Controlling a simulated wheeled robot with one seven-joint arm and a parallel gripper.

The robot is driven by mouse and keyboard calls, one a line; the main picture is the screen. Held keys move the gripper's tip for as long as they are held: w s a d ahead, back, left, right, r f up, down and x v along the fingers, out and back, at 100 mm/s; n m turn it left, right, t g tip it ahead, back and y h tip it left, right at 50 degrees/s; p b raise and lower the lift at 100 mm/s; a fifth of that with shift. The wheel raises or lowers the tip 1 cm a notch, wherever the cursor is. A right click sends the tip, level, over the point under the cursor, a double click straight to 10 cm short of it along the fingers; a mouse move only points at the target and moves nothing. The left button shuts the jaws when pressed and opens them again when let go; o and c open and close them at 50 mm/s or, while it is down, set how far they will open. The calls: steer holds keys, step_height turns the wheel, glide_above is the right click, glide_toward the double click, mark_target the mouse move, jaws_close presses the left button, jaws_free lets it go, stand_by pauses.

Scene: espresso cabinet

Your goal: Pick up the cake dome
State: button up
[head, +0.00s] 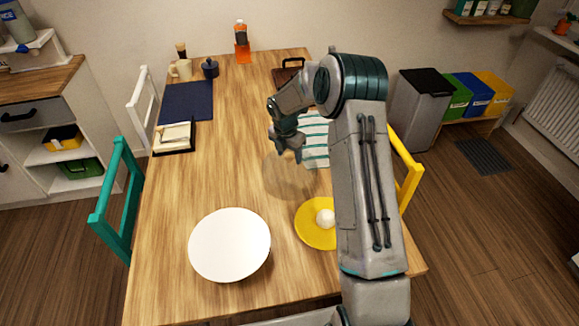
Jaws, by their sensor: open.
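The cake dome (286,182) is a faint, see-through rounded shape on the wooden table, in the middle of the head view. Its outline is hard to make out against the wood. My gripper (289,156) is open and points down at the dome's top. I cannot tell whether the fingertips touch the dome or its knob, which I cannot make out.
A white round plate (229,244) lies nearer, to the left. A yellow plate (312,236) with a white ball (325,218) is partly behind my arm. A striped cloth (317,140) lies right of the gripper. The table's left middle (200,180) is clear.

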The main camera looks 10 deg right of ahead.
steer(key=shift+c, duration=0.3)
jaws_close()
steer(key=shift+r, duration=0.1)
